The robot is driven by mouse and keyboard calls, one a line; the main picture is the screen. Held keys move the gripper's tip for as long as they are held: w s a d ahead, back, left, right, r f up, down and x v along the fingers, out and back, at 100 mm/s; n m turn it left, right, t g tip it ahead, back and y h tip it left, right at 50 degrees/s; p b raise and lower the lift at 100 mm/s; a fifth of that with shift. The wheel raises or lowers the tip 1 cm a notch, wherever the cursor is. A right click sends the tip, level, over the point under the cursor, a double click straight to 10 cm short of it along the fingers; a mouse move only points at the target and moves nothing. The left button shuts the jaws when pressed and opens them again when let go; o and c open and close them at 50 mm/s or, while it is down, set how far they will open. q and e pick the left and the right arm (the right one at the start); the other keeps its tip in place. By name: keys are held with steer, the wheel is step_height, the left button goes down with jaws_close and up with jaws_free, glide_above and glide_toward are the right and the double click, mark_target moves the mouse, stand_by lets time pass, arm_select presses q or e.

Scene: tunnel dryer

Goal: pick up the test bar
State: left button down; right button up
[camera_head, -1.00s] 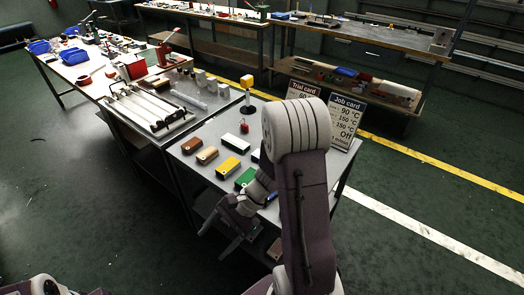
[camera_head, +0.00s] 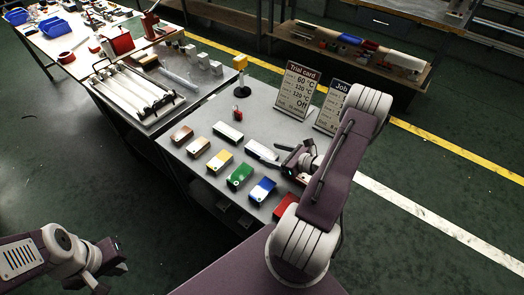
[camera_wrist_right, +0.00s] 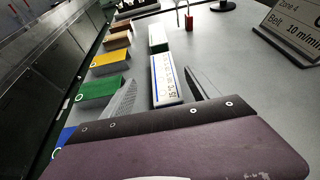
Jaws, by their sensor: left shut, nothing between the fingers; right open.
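A long white bar with a blue line and printed markings, which looks like the test bar (camera_head: 262,150), lies flat on the grey table. It also shows in the right wrist view (camera_wrist_right: 166,82), pointing away from the camera. My right gripper (camera_head: 287,155) is open at the bar's right end. In the right wrist view its two fingers (camera_wrist_right: 160,77) stand apart, one on each side of the bar's near part, with gaps showing. Whether the fingers are at the bar's height is unclear. My left gripper (camera_head: 118,268) is shut and empty, low at the left, away from the table.
Brown (camera_head: 182,135), yellow (camera_head: 220,162), green (camera_head: 240,177), blue (camera_head: 262,190) and red (camera_head: 286,206) blocks line the table's front edge. A white-and-green block (camera_head: 228,132) lies beyond the bar. A trial card (camera_head: 297,88) and job card (camera_head: 333,112) stand behind.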

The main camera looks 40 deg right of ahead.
mark_target(258, 149)
steer(key=x, duration=0.3)
steer(key=shift+d+f, duration=0.2)
steer(key=shift+d, duration=0.05)
steer(key=shift+w+d+f, duration=0.15)
steer(key=shift+w+f, duration=0.05)
steer(key=shift+w, duration=0.1)
steer(key=x, duration=0.4)
steer(key=shift+w+a+r, duration=0.1)
steer(key=shift+a+r, duration=0.1)
steer(key=shift+a, duration=0.2)
steer(key=shift+w+d+f, duration=0.1)
steer(key=shift+w+f, duration=0.1)
steer(key=shift+w, duration=0.15)
steer(key=shift+s+r, duration=0.1)
steer(key=shift+s, duration=0.05)
steer(key=c, duration=0.4)
jaws_close()
